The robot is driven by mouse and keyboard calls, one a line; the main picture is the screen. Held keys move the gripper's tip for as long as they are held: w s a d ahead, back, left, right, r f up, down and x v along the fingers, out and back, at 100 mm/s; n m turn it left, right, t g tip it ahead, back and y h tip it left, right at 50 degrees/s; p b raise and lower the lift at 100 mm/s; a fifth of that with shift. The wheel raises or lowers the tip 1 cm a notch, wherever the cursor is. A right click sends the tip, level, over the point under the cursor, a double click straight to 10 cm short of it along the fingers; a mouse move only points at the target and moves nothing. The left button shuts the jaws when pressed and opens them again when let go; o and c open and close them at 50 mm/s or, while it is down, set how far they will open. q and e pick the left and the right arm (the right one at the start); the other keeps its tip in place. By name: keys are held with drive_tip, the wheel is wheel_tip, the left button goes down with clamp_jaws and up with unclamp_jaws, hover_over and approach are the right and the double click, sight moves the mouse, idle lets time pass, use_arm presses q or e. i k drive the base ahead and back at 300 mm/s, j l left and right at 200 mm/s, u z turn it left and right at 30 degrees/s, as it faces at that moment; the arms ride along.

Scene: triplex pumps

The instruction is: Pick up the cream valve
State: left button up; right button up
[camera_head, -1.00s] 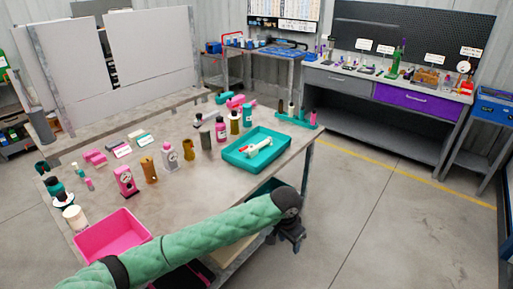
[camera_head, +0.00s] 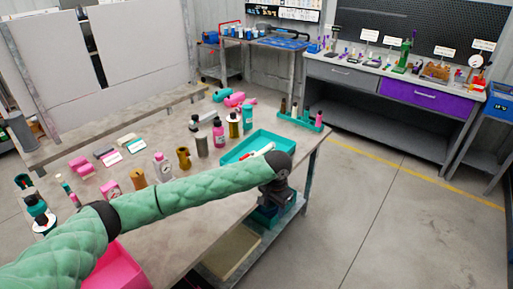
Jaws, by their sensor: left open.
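A small pale, cream-white part with a red piece (camera_head: 262,151) lies in the teal tray (camera_head: 240,149) on the table. It looks like the cream valve, but it is too small to be sure, and my left arm covers the tray's near side. My left gripper (camera_head: 275,198) hangs down from the wrist, beyond the table's right edge and apart from the tray. It is open, and I see nothing in it. My right gripper is out of view.
The table (camera_head: 190,120) bears several bottles, pumps and labelled parts left of the tray. A pink bin (camera_head: 118,272) is at the near left, partly behind my arm. A teal rack (camera_head: 300,121) stands at the far right corner. The floor to the right is clear.

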sight(271, 146)
drive_tip(key=i+j, duration=0.15)
drive_tip(key=i, duration=0.3)
drive_tip(key=i+j, duration=0.15)
drive_tip(key=i, duration=0.3)
drive_tip(key=i+j, duration=0.15)
drive_tip(key=i, duration=0.3)
